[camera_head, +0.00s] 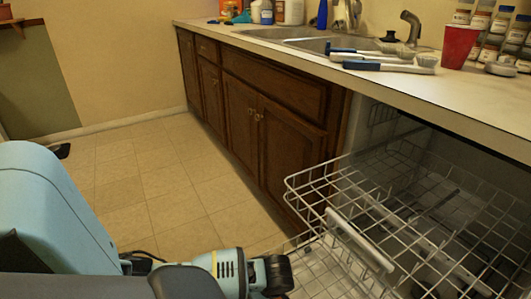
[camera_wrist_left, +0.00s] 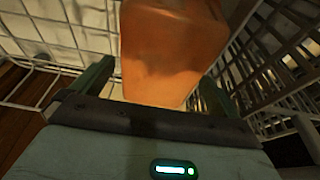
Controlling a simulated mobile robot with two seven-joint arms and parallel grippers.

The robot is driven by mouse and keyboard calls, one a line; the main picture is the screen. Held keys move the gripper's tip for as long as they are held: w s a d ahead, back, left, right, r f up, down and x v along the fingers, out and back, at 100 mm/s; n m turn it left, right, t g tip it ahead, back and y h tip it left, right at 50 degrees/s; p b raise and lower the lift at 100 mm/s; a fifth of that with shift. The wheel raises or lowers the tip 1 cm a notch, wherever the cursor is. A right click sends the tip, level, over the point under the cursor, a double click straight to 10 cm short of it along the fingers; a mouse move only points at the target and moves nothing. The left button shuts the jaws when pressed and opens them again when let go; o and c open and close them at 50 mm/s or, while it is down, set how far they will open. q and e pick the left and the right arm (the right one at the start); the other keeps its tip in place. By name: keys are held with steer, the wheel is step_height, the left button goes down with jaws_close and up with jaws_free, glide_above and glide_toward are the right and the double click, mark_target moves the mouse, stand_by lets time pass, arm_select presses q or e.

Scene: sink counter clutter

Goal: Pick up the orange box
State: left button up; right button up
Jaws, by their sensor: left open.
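In the left wrist view the orange box (camera_wrist_left: 172,50) stands upright in the picture between the two fingers of my left gripper (camera_wrist_left: 153,78). The gripper is open, with a finger on each side of the box. I cannot tell whether either finger touches it. The box's upper end is cut off by the picture's edge. In the head view my left arm reaches in from the lower left toward the dishwasher rack; the fingers and this box cannot be made out there. My right gripper is in neither view.
White wire rack (camera_head: 345,215) of the open dishwasher surrounds the work area; its bars also show in the wrist view. The counter (camera_head: 460,98) above holds blue-handled brushes (camera_head: 375,67), a red cup (camera_head: 458,47) and several jars.

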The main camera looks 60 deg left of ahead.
arm_select(q)
steer(key=b+x, duration=0.2)
steer(key=x, duration=0.2)
steer(key=shift+d, duration=0.1)
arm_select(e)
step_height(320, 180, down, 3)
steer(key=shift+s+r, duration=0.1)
arm_select(q)
steer(key=c, duration=0.7)
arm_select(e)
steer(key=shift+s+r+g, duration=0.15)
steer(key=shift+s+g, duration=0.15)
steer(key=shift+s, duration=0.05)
arm_select(q)
steer(key=shift+r, duration=0.1)
steer(key=shift+c, duration=0.2)
